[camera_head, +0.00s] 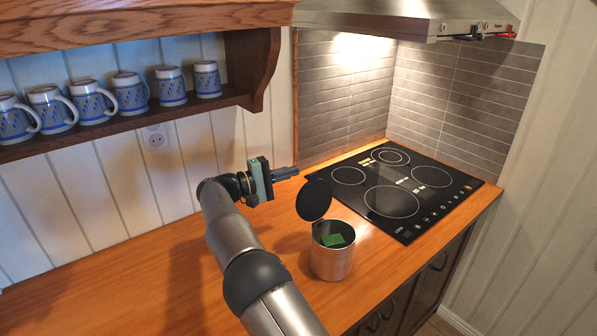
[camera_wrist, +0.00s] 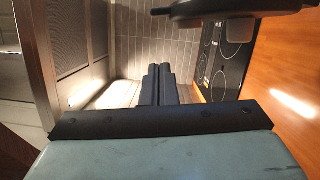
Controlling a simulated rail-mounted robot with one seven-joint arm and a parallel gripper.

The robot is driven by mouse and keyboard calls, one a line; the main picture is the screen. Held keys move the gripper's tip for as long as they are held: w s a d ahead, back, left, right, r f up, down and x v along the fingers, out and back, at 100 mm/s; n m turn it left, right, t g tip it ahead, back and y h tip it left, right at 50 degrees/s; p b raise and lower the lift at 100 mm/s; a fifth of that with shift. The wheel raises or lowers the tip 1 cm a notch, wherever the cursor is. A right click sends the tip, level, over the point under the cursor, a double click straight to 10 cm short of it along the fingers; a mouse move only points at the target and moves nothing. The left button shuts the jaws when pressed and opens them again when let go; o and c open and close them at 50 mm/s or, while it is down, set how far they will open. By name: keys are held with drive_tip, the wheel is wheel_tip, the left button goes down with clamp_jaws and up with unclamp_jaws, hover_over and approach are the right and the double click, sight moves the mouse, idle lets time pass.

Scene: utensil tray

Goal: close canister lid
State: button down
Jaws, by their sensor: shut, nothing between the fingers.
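The metal canister (camera_head: 332,256) stands upright on the wooden counter with a green item (camera_head: 333,240) inside. Its round black lid (camera_head: 314,199) is open and stands steeply tilted above the rim at the back left. My gripper (camera_head: 294,172) is shut and empty, above and behind the lid in the head view, with its fingers pointing right. A gap shows between the fingers and the lid there. In the wrist view the shut fingers (camera_wrist: 163,72) show at the middle. A dark shape at the top right there looks like the lid (camera_wrist: 212,9), cut by the picture's edge.
A black cooktop (camera_head: 395,190) lies right of the canister, with a grey tiled wall (camera_head: 345,90) behind. A wooden shelf (camera_head: 125,120) with several blue-and-white mugs hangs at the upper left. A range hood (camera_head: 400,18) is above the cooktop. The counter's left part is clear.

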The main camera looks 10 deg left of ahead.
sight(314, 197)
drive_tip(key=s+d, duration=0.1)
drive_tip(key=s+d+p, duration=0.1)
drive_tip(key=d, duration=0.1)
drive_tip(key=shift+s+r, duration=0.25)
drive_tip(key=shift+r, duration=0.1)
drive_tip(key=shift+s, duration=0.1)
